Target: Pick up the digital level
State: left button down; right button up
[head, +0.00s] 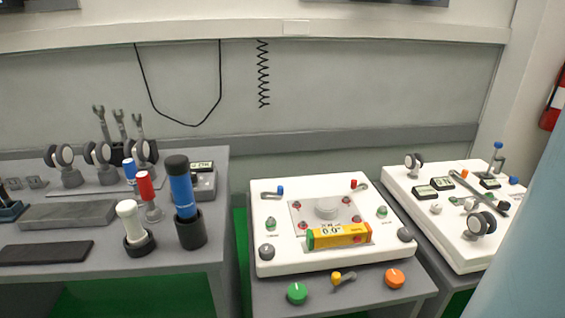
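Neither of my grippers shows in the head view.
The left grey bench (188,255) holds blue (182,195), red and white handled tools and a dark flat block (45,252). Green (297,293) and orange (395,278) knobs flank a yellow one before the panel. Another white panel (463,258) stands right. A pale blue surface fills the right edge.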

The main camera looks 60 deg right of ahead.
aim_at(341, 235)
jog(key=z, duration=2.2)
